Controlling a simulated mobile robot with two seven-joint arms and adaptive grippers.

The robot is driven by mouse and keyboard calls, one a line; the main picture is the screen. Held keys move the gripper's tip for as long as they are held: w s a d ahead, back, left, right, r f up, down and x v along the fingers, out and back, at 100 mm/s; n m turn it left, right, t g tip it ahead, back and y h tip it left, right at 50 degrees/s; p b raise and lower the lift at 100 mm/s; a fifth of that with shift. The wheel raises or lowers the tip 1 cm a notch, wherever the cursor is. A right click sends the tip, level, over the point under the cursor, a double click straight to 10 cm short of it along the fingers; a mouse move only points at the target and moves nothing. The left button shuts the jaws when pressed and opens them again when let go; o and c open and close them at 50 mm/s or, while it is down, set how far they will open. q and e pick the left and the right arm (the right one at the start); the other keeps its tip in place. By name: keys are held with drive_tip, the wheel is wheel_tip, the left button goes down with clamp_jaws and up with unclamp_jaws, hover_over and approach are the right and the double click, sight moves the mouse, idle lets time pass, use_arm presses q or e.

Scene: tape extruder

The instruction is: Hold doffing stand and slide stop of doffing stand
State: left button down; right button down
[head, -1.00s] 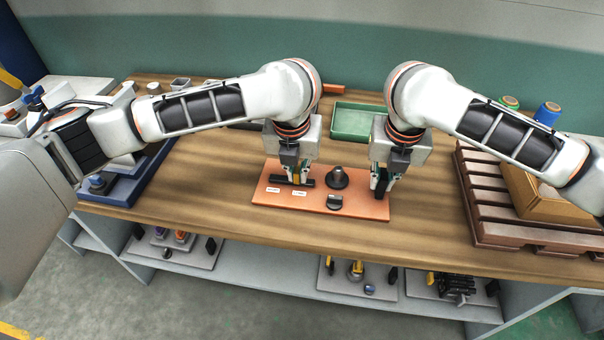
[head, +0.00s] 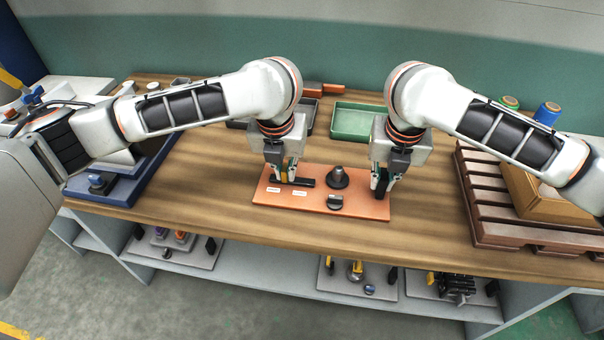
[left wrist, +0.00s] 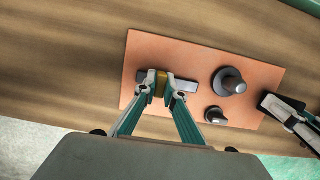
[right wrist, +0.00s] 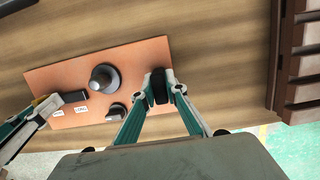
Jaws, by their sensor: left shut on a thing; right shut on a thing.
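The doffing stand is an orange board (head: 270,198) with a dark rail (head: 306,182), a dark cone (head: 338,178) and a small dark knob (head: 335,202). A yellow stop (left wrist: 161,84) sits on the rail, toward its left end. My left gripper (head: 284,178) is shut on the yellow stop, with one finger on each side. My right gripper (head: 382,186) is shut on a dark upright block (right wrist: 158,88) at the board's right end. The fingers partly hide the stop and the block in the head view.
A green tray (head: 355,121) stands behind the board. A slatted brown pallet (head: 478,218) with a cardboard box (head: 527,203) is at the right. A blue tray (head: 125,190) is at the left. The wooden table (head: 195,180) left of the board is clear.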

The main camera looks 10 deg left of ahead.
use_arm(q)
drive_tip(key=shift+a, duration=0.7)
use_arm(e)
drive_tip(key=shift+d, duration=0.1)
use_arm(q)
drive_tip(key=shift+a, duration=0.45)
drive_tip(key=c, duration=2)
unclamp_jaws()
drive_tip(key=shift+c, duration=0.2)
drive_tip(key=shift+r, duration=0.1)
drive_tip(key=v, duration=0.8)
drive_tip(key=o, duration=0.6)
